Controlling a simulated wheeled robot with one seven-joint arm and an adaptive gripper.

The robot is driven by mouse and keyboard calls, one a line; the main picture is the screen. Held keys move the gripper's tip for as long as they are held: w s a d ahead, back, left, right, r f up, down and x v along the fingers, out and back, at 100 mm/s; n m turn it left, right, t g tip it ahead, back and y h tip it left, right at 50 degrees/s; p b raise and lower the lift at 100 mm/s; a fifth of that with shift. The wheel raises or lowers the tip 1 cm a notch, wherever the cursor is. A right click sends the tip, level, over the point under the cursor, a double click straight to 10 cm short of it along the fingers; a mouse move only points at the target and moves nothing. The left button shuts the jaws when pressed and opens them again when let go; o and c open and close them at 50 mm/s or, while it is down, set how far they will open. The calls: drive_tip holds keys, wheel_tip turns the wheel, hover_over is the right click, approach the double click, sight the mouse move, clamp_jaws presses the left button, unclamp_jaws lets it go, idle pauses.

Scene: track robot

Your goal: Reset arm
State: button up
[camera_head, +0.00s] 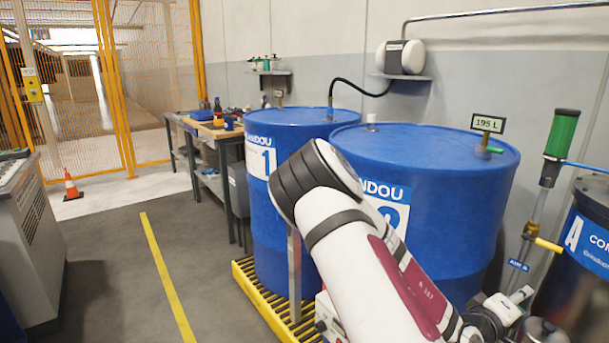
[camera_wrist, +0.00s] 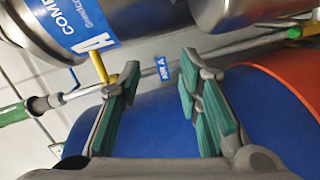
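My arm (camera_head: 365,260), white with a maroon panel and dark joint rings, rises from the bottom of the head view and bends at an elbow in front of the blue drums. My gripper (camera_wrist: 158,75) shows in the wrist view. Its two fingers with green pads stand apart, with nothing between them. Beyond the fingertips is a grey pipe with a small blue tag (camera_wrist: 163,68) and a yellow valve handle (camera_wrist: 101,66). In the head view the far end of my arm is small and partly hidden at the lower right.
Blue drum 1 (camera_head: 318,122) and blue drum 2 (camera_head: 430,150) stand on a yellow-edged pallet (camera_head: 265,305) close behind my arm. A yellow valve handle (camera_head: 549,245) and a dark tank (camera_head: 595,240) are at the right. A workbench (camera_head: 225,137) stands further back. The floor left of the pallet is open.

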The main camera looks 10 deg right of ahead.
drive_tip(key=w+a+f+m+g+y, duration=0.1)
drive_tip(key=a+f+m+y, duration=0.1)
drive_tip(key=a+f+y, duration=0.3)
drive_tip(key=w+a+f+m+y, duration=0.2)
drive_tip(key=a+y, duration=0.2)
drive_tip(key=a, duration=0.3)
drive_tip(key=s+a+r+n+y, duration=0.1)
drive_tip(key=a+r+y, duration=0.35)
drive_tip(key=a, duration=0.45)
drive_tip(key=s+a+r+y, duration=0.1)
drive_tip(key=a+r+y, duration=0.3)
drive_tip(key=a, duration=0.6)
drive_tip(key=s+a+r+n+g+h, duration=0.1)
drive_tip(key=s+a+r, duration=0.1)
drive_tip(key=s+r, duration=0.65)
drive_tip(key=s+a+r+n+g+h, duration=0.1)
drive_tip(key=s+a+r+g, duration=0.3)
drive_tip(key=s, duration=0.8)
wheel_tip(320, 180, up, 22)
drive_tip(key=d+t+p, duration=0.1)
drive_tip(key=t+p, duration=0.4)
drive_tip(key=p, duration=1.4)
drive_tip(key=shift+f+n+t, duration=0.15)
drive_tip(key=shift+n+t, duration=0.15)
